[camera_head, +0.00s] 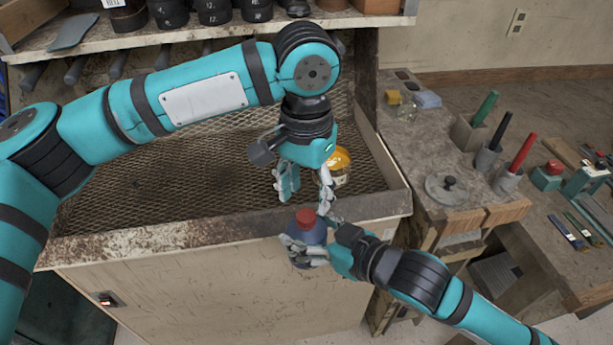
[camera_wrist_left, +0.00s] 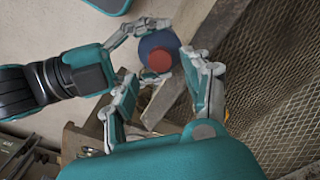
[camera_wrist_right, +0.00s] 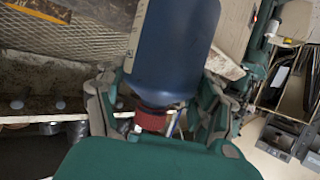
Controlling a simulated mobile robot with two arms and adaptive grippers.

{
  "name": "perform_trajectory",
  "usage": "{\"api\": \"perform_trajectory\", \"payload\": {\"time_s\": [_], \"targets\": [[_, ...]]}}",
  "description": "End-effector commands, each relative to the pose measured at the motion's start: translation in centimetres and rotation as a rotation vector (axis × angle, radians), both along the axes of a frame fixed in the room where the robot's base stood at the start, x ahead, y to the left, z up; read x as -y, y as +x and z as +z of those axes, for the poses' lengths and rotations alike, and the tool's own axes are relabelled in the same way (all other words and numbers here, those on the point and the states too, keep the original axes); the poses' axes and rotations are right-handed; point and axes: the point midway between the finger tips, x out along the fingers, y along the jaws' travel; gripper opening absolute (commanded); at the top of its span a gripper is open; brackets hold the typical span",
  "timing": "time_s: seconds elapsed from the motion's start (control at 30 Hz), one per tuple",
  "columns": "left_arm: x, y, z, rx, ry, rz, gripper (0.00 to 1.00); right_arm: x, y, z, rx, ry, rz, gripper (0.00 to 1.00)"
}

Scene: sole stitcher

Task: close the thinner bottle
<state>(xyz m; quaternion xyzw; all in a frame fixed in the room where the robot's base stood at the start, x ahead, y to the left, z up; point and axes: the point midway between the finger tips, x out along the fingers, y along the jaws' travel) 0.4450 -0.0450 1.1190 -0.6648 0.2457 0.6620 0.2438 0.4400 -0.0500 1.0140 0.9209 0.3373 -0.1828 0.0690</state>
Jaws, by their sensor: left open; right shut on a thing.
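A dark blue bottle (camera_head: 309,233) with a red cap (camera_head: 306,216) is held upright by my right gripper (camera_head: 306,252), in front of the bench's front edge. The cap sits at the bottle's top; I cannot tell how tightly. My left gripper (camera_head: 305,187) is open and empty, above and behind the bottle, its fingers pointing down. In the left wrist view the bottle (camera_wrist_left: 154,40) and cap (camera_wrist_left: 159,60) lie just beyond the left fingertips. In the right wrist view the bottle (camera_wrist_right: 175,45) is large between the right fingers, with the cap (camera_wrist_right: 150,119) partly hidden.
A yellow-orange container (camera_head: 339,161) stands on the mesh-topped bench (camera_head: 215,172) close behind my left gripper. A raised rim (camera_head: 180,232) edges the bench. A side table (camera_head: 425,150) at right carries small holders with colored handles and a round lid. A shelf of dark jars is behind.

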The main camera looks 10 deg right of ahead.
Motion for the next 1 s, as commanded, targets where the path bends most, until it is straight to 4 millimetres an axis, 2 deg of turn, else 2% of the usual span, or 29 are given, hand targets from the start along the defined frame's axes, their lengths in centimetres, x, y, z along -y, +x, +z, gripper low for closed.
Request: {"api": "perform_trajectory", "payload": {"time_s": [0.1,0.3,0.7,1.0], "targets": [[-0.1,0.0,-2.1,-0.002,0.002,0.001,0.5,0.0,0.0,0.1,0.001,0.001,0.0,0.0],[0.0,0.0,-4.3,-0.001,0.001,0.0,0.5,0.0,0.0,0.1,0.001,0.001,0.0,0.0],[0.0,0.0,-5.0,0.0,0.0,0.0,0.5,0.0,0.0,0.1,0.001,0.001,0.0,0.0],[0.0,0.0,-5.0,0.0,0.0,0.0,0.12,0.0,0.0,0.1,0.001,0.001,0.0,0.0]]}}
